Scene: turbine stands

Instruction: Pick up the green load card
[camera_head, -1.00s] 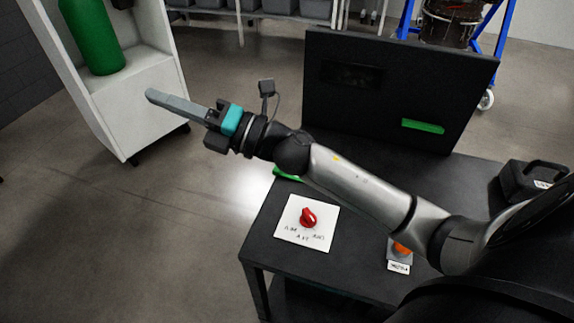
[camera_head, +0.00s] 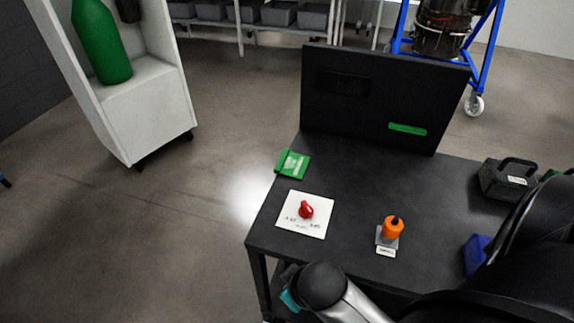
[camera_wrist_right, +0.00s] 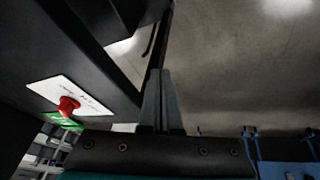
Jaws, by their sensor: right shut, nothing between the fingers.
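A green card (camera_head: 292,165) with a pale label lies flat near the far left edge of the black table (camera_head: 345,185). A green patch beyond the red knob in the right wrist view (camera_wrist_right: 62,122) appears to be the same card. My right gripper (camera_wrist_right: 160,85) is shut and empty, apart from the card. In the head view my right arm is folded low at the table's front edge; its teal wrist part shows there and the fingers are hidden. My left gripper is in neither current view.
A white plate with a red knob (camera_head: 306,209) lies nearer than the card. An orange knob (camera_head: 392,228) stands to its right. An upright black panel (camera_head: 375,95) bears a green strip (camera_head: 407,129). A black case (camera_head: 507,179) sits at right. Floor left of the table is clear.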

